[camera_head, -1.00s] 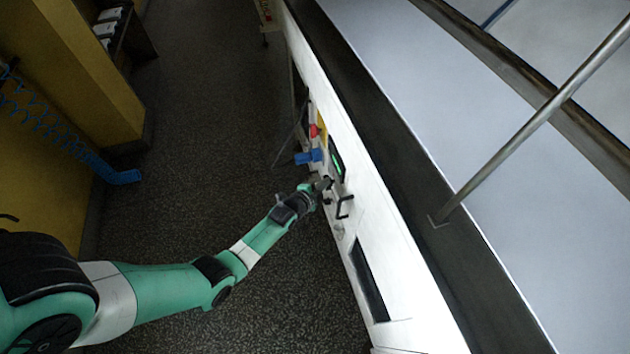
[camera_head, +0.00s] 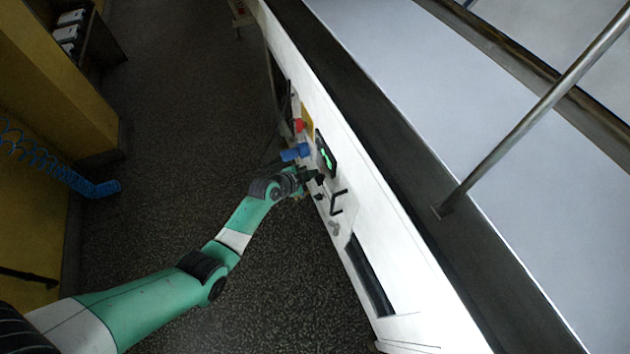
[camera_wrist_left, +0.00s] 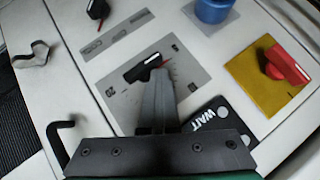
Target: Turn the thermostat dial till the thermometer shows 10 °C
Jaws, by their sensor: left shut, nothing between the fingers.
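The thermostat dial (camera_wrist_left: 143,68) is a black knob on a grey plate with scale marks, in the upper middle of the left wrist view. My left gripper (camera_wrist_left: 158,82) is shut and empty, its fingertips right at the dial and overlapping its lower edge; I cannot tell whether they touch it. In the head view my left gripper (camera_head: 316,178) is at the white machine panel. A dark display (camera_head: 326,153) with green marks sits just above it. A dark plate reading "WAIT" (camera_wrist_left: 212,122) is partly hidden by the gripper; no temperature is readable. My right gripper is not in view.
A red switch on a yellow plate (camera_wrist_left: 290,66) and a blue knob (camera_wrist_left: 213,10) are right of the dial. Another black knob (camera_wrist_left: 97,8) is above left. A black handle (camera_wrist_left: 62,135) projects at lower left. Open floor (camera_head: 180,200) lies left of the machine.

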